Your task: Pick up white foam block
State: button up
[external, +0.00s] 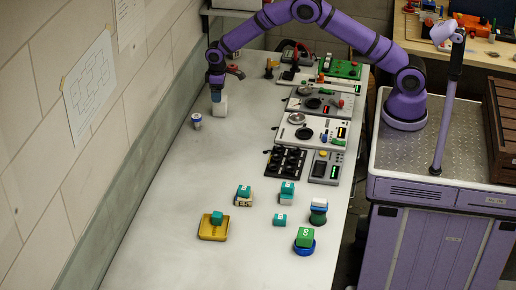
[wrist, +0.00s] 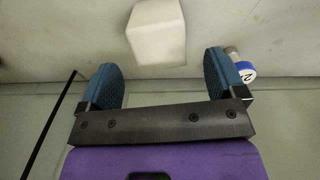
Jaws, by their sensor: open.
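The white foam block (wrist: 156,32) lies on the table at the top middle of the wrist view, just past the fingertips and between their lines. In the external view the white block (external: 219,105) stands near the wall side of the bench, below my gripper (external: 216,92). My gripper, with blue finger pads (wrist: 164,77), is open and empty. The block is apart from both fingers in the wrist view.
A small white and blue cylinder (external: 197,121) stands left of the block; it also shows beside the right finger in the wrist view (wrist: 245,70). The wall (external: 150,140) runs close on the left. Device panels (external: 310,130) line the right side. The bench between is clear.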

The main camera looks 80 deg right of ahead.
aim_at(220, 105)
jog(key=shift+s+f, duration=0.15)
jog(key=shift+f, duration=1.55)
jog(key=shift+s+f, duration=0.1)
jog(key=shift+f, duration=1.55)
jog(key=c, duration=1)
